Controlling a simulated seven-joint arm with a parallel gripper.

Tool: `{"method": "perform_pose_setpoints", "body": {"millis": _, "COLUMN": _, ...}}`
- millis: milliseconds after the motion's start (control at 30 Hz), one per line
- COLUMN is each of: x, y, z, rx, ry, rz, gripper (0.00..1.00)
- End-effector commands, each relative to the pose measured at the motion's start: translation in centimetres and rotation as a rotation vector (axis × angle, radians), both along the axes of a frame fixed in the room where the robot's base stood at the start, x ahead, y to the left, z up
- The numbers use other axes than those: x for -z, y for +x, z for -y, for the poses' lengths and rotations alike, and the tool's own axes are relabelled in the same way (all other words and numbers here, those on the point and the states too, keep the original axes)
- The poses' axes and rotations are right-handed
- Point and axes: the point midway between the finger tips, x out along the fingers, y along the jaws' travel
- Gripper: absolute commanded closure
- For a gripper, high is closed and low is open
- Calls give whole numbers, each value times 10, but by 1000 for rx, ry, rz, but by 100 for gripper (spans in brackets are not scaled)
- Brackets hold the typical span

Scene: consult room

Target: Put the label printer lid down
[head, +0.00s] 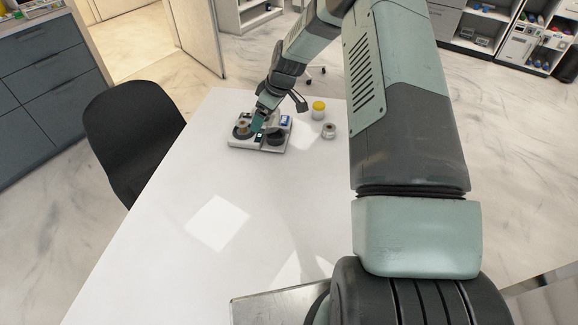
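The label printer (262,149) sits near the far end of the white table, small in the head view. It has a pale base, dark round parts, a tan roll (243,128) at its left and a small blue screen (286,120) at its back right. My gripper (257,125) is over the middle of the printer, pointing down, with its teal fingertips close to or touching it. The gripper and wrist cover part of the printer. I cannot clearly pick out the lid or its angle. Whether the fingers are open or shut is too small to tell.
A yellow-capped jar (318,110) and a small grey roll or tin (329,131) stand right of the printer. The table (180,250) is clear in front of it. A black chair (130,135) is at the left edge. Drawers and shelves stand farther away.

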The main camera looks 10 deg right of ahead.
Motion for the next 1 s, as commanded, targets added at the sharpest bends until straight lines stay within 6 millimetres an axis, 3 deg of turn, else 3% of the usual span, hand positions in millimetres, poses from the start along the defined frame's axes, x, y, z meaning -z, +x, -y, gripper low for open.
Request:
{"method": "perform_pose_setpoints", "body": {"millis": 100, "x": 5, "y": -36, "z": 26, "rx": -208, "ry": 4, "rz": -3, "gripper": 35}}
{"method": "perform_pose_setpoints", "body": {"millis": 300, "x": 5, "y": -89, "z": 48, "rx": -543, "ry": 1, "rz": 0, "gripper": 35}}
{"method": "perform_pose_setpoints", "body": {"millis": 400, "x": 4, "y": -106, "z": 54, "rx": -654, "ry": 0, "rz": 0, "gripper": 35}}
{"method": "perform_pose_setpoints", "body": {"millis": 533, "x": 8, "y": -118, "z": 57, "rx": -729, "ry": 2, "rz": 1, "gripper": 35}}
{"method": "perform_pose_setpoints", "body": {"millis": 800, "x": 55, "y": -120, "z": 57, "rx": -743, "ry": 1, "rz": 0, "gripper": 35}}
{"method": "perform_pose_setpoints", "body": {"millis": 1000, "x": 71, "y": -119, "z": 57, "rx": -741, "ry": 0, "rz": 2, "gripper": 35}}
